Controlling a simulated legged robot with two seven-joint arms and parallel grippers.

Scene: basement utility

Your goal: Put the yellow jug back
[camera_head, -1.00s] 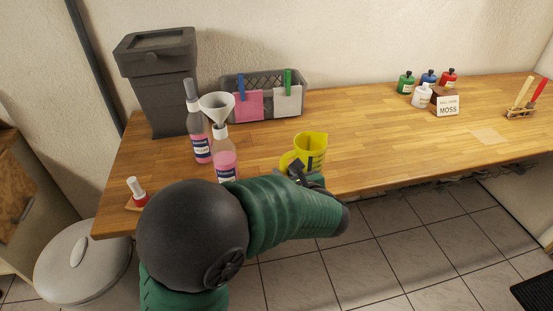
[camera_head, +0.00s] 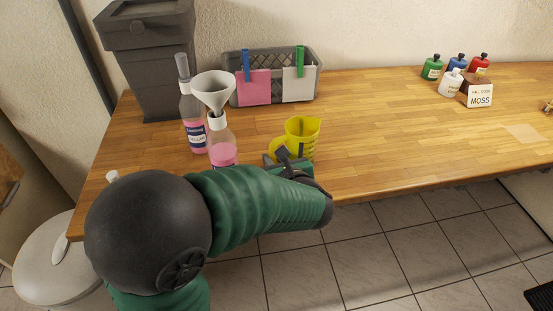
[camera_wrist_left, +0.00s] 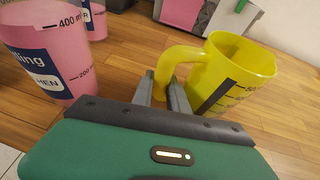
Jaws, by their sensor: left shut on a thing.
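The yellow jug (camera_head: 303,137) stands upright over the front part of the wooden bench, right of the pink bottles; I cannot tell whether its base touches the wood. In the left wrist view the yellow jug (camera_wrist_left: 236,75) has its handle toward me. My left gripper (camera_head: 283,154) is at the jug's handle side, and in the wrist view its two fingers (camera_wrist_left: 164,90) are closed around the lower handle. My right gripper is in neither view.
A bottle with a white funnel (camera_head: 214,93) and a pink spray bottle (camera_head: 193,117) stand just left of the jug. A grey basket (camera_head: 272,76) and dark bin (camera_head: 150,60) are behind. Small coloured bottles (camera_head: 432,68) stand by a MOSS sign (camera_head: 480,95). The bench middle is clear.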

